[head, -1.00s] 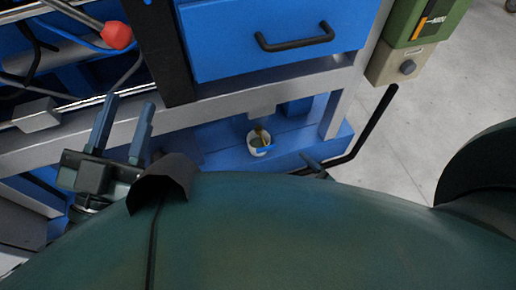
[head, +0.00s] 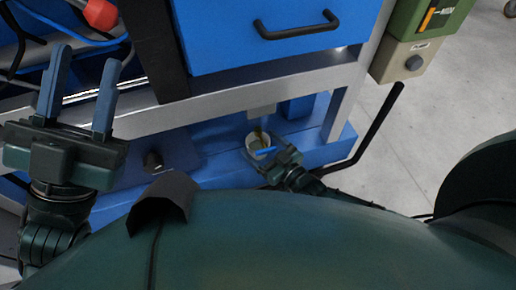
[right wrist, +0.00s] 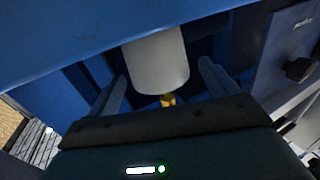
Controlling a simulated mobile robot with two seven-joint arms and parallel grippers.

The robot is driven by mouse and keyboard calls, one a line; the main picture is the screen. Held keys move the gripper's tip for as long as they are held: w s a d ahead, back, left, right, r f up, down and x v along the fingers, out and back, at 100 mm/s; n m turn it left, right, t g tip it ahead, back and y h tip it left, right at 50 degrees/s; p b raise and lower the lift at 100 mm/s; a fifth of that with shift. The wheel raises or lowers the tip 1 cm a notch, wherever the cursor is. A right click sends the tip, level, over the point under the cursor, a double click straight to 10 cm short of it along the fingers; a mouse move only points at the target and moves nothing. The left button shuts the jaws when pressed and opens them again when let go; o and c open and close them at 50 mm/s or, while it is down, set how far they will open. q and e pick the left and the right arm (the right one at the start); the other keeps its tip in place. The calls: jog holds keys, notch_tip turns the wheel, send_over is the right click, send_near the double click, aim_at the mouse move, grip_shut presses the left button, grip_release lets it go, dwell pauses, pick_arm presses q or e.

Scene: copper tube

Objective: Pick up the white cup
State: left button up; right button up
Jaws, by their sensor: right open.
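In the right wrist view the cup (right wrist: 158,60) appears upside down, between my two fingers. My left gripper (head: 87,60) is open and empty, raised at the left.
A blue drawer with a black handle (head: 297,27) sits above the shelf. A grey frame beam (head: 210,108) crosses above the shelf space, and a grey post (head: 337,112) stands right of the cup. A black bar (head: 376,125) slants at the right.

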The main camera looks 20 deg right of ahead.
jog(key=shift+c, duration=0.3)
jog(key=c, duration=1)
jog(key=shift+r, duration=0.1)
